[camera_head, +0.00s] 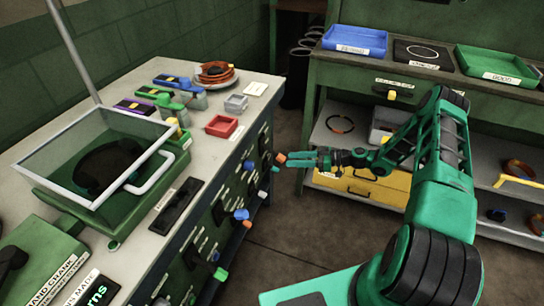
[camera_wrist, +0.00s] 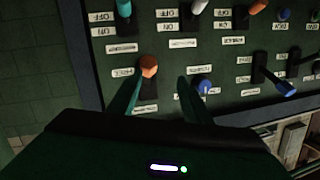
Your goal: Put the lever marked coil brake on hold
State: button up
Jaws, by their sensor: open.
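A dark panel (camera_wrist: 230,60) carries several levers with coloured knobs and small white labels. The labels are too small and blurred for me to tell which lever is marked coil brake. My gripper (camera_wrist: 160,77) is open, its fingers pointing at the panel. An orange-knobbed lever (camera_wrist: 148,65) shows between the fingertips, nearer the left finger; I cannot tell whether they touch. A blue-knobbed lever (camera_wrist: 204,85) is just right of the right finger. In the head view, my gripper (camera_head: 289,159) is beside the bench front, its tips close to an orange knob (camera_head: 281,157).
More levers surround these: teal (camera_wrist: 124,8), white (camera_wrist: 198,6) and brown-orange (camera_wrist: 258,5) above, another blue (camera_wrist: 285,88) at right. The bench top (camera_head: 205,150) holds a glass-lidded green box (camera_head: 110,205) and a red tray (camera_head: 222,125). Open floor (camera_head: 285,225) lies before the panel.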

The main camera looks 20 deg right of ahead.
aim_at(277, 156)
jog(key=w+a+t, duration=0.1)
jog(key=w+a, duration=0.1)
jog(key=w+a+f+t, duration=0.1)
jog(key=w+a, duration=0.1)
jog(key=a, duration=0.1)
jog(key=w+a+f+t, duration=0.1)
jog(key=w+a, duration=0.2)
jog(key=shift+a+m+y, duration=0.25)
jog(key=shift+m+y, duration=0.05)
jog(key=shift+y, duration=0.1)
dwell(0.4)
